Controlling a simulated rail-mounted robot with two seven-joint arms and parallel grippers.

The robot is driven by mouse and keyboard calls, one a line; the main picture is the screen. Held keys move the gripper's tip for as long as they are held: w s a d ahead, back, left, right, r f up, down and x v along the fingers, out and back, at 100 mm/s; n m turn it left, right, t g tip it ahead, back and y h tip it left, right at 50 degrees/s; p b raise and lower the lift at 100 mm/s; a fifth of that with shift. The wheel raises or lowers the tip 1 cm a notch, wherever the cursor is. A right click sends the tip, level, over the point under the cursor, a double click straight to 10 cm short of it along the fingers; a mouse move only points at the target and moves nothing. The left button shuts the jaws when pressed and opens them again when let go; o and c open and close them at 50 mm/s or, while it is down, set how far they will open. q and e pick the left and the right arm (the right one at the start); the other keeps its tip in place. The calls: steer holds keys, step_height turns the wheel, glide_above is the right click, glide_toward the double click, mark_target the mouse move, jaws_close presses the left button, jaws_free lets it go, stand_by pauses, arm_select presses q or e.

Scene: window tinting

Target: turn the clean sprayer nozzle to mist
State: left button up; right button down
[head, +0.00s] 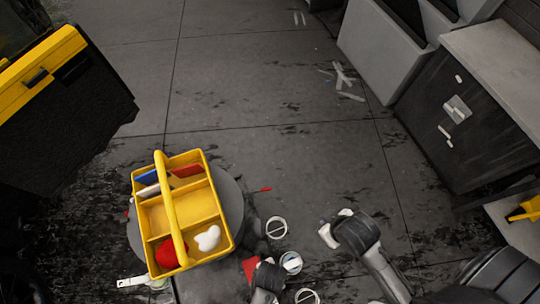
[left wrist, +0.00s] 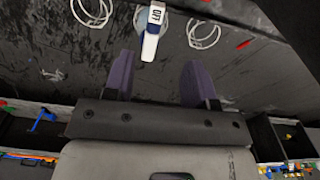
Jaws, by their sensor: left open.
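The sprayer nozzle is a white and blue piece (left wrist: 153,32) marked "OFF" in the left wrist view, just beyond and between my fingertips. In the head view, the small white and blue shape (head: 291,263) low in the middle is likely the same piece. My left gripper (left wrist: 160,78) has two dark purple fingers spread apart with nothing between them. Its dark body shows low in the head view (head: 266,277). My right gripper (head: 333,228) has pale fingers above the floor; whether it is open or shut is too small to tell. The sprayer's body is not clearly visible.
A yellow caddy (head: 217,182) with red, blue and white items stands on a round grey stool (head: 236,205). White coils (head: 276,228) (head: 307,297) lie near the nozzle. A yellow and black case (head: 40,75) is at upper left, a grey cabinet (head: 470,115) at right. The middle floor is fairly clear.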

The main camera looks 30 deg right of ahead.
arm_select(q)
steer(key=shift+m, duration=0.3)
step_height(320, 180, down, 15)
steer(key=b, duration=0.2)
steer(key=shift+s+r+b, duration=0.15)
steer(key=shift+b, duration=0.25)
arm_select(e)
step_height(320, 180, down, 3)
steer(key=shift+a+f, duration=0.1)
steer(key=shift+a, duration=0.05)
arm_select(q)
steer(key=c, duration=0.9)
steer(key=shift+c, duration=0.2)
arm_select(e)
steer(key=shift+a, duration=0.1)
